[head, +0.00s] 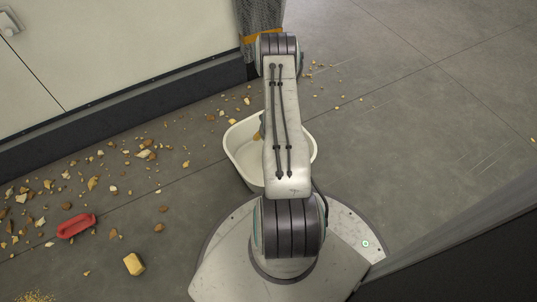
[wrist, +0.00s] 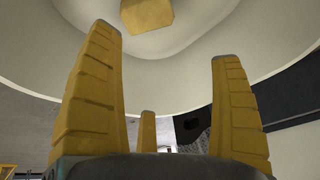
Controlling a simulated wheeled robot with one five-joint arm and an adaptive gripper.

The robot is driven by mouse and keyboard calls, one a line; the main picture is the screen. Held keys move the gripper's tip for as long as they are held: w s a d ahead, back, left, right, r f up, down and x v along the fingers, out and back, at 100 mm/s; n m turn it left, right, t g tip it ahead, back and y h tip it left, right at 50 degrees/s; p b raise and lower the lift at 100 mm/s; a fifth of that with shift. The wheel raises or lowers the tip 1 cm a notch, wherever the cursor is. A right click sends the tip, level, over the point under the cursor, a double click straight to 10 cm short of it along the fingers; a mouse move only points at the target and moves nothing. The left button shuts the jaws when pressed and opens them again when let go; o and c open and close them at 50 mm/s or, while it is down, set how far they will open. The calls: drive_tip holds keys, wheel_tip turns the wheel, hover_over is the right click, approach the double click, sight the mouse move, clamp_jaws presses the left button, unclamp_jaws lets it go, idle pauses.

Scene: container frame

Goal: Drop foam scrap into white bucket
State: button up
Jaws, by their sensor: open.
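The white bucket (head: 243,157) stands on the floor in front of my base, partly hidden by my arm in the head view. Its pale inside (wrist: 200,25) fills much of the wrist view. A yellow foam block (wrist: 147,14) shows beyond my fingertips against the bucket's inside, cut by the top edge. I cannot tell whether it rests on the bottom. My gripper (wrist: 165,42) is open, its yellow fingers spread and pointing toward the bucket's inside, with nothing between them. In the head view my arm mostly hides the gripper; a small yellow-brown bit shows beside it over the bucket.
Another yellow block (head: 134,264) lies on the floor at lower left. A red object (head: 76,226) lies near it among many crumbs and chips. A white cabinet (head: 110,45) with a dark base stands at the back left. The floor to the right is mostly clear.

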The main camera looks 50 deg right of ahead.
drive_tip(key=v, duration=1.2)
idle(0.7)
